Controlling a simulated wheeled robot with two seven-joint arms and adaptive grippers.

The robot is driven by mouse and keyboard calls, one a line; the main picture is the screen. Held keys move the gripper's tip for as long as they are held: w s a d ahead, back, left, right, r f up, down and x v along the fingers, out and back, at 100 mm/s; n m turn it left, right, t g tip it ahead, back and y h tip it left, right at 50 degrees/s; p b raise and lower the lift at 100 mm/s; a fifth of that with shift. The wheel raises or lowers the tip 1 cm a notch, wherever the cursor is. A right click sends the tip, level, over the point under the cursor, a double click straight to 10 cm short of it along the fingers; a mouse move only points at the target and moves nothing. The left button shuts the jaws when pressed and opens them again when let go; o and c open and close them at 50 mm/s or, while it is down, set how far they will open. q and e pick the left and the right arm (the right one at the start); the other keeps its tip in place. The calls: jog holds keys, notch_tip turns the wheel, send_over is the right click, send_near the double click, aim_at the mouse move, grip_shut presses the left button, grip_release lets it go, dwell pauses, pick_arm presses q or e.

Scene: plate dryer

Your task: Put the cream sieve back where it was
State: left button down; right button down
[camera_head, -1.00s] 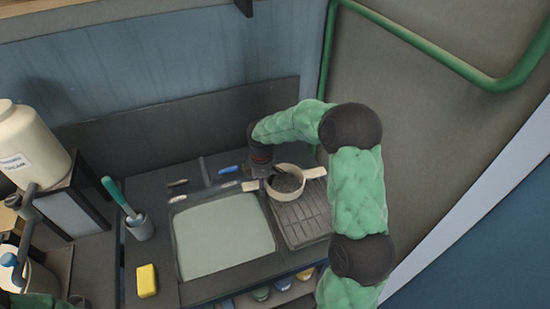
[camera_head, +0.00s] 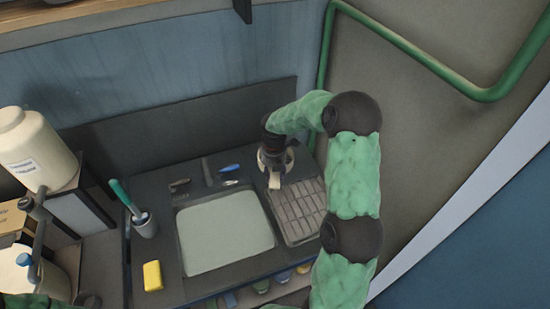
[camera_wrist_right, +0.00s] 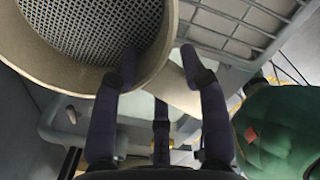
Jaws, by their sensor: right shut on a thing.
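The cream sieve (camera_head: 288,160) hangs from my right gripper (camera_head: 272,152) at the back of the counter, behind the slatted drying rack (camera_head: 299,212). It looks tilted, and a short cream handle (camera_head: 274,180) points to the front. My arm and gripper hide part of it. In the right wrist view the sieve's mesh and rim (camera_wrist_right: 157,50) fill the upper left, and my right gripper (camera_wrist_right: 160,72) is shut on its cream handle (camera_wrist_right: 174,86). I cannot tell whether the sieve touches the counter. My left gripper is not in view.
A pale green basin cover or mat (camera_head: 225,232) lies left of the rack. A yellow sponge (camera_head: 152,275), a cup with a green brush (camera_head: 144,226) and small tools (camera_head: 229,168) stand around it. A green pipe (camera_head: 325,90) runs along the wall close behind my right arm.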

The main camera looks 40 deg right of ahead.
jog(key=w+d+f, duration=0.1)
jog(key=w, duration=0.1)
jog(key=w+d+f, duration=0.1)
jog(key=w+d, duration=0.1)
jog(key=w+d+f, duration=0.2)
jog(key=shift+w+d, duration=0.25)
jog(key=shift+w, duration=0.05)
jog(key=w+d+f, duration=0.2)
jog(key=f, duration=0.1)
jog(key=w+f, duration=0.1)
jog(key=f, duration=0.1)
jog(key=shift+w+d+b, duration=0.25)
jog(key=shift+d+b, duration=0.15)
jog(key=shift+w+d+f, duration=0.35)
jog(key=shift+f, duration=1.65)
jog(key=shift+f+b, duration=0.2)
jog(key=shift+b, duration=0.1)
jog(key=c, duration=0.7)
grip_release()
jog(key=shift+o, duration=0.2)
jog(key=shift+r, duration=0.15)
